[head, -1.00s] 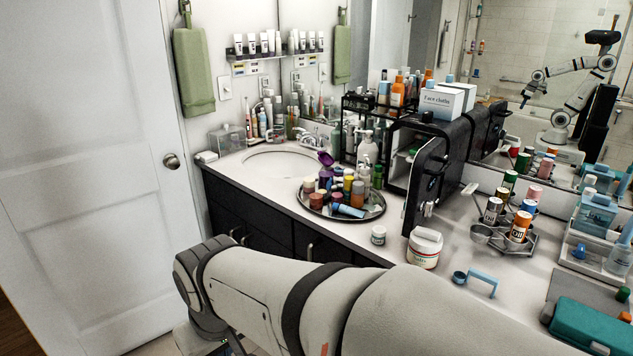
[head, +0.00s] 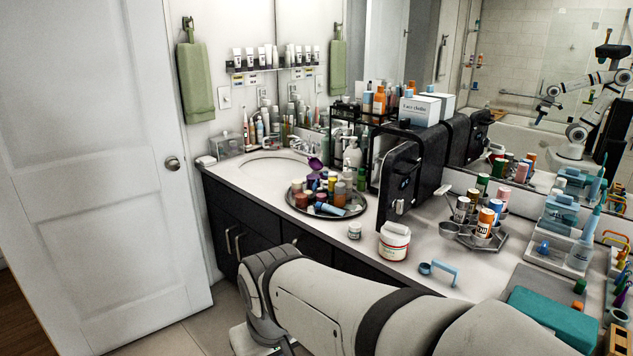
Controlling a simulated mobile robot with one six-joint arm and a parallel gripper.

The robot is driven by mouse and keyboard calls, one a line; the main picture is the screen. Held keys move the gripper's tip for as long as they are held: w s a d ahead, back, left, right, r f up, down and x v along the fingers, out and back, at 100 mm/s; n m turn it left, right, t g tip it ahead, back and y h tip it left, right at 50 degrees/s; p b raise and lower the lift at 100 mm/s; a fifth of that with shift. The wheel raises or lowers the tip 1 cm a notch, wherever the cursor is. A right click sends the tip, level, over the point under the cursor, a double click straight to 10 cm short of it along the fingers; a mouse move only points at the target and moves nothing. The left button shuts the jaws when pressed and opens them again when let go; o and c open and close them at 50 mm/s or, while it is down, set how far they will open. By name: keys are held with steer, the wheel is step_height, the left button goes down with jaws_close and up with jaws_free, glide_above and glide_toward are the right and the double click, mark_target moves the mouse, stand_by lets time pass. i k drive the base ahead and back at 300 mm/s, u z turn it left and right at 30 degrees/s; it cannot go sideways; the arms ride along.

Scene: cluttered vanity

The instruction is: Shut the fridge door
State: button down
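The fridge (head: 432,152) is a small black box standing on the vanity counter against the mirror. My pale arm crosses the bottom of the view, in front of the counter and apart from the door. My gripper is out of direct view; the mirror shows my arm only small.
A round tray (head: 352,208) of bottles stands left of the door. A small jar (head: 354,231) and a red-and-white tub (head: 394,242) stand in front. A blue-handled scoop (head: 438,271), a metal caddy (head: 490,240) and a teal case (head: 540,322) crowd the right.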

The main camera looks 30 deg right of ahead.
mark_target(400, 165)
steer(key=z, duration=1.45)
steer(key=i, duration=1)
steer(key=z, duration=0.5)
steer(key=k, duration=1.35)
steer(key=u, duration=0.55)
steer(key=i, duration=0.65)
steer(key=z, duration=0.05)
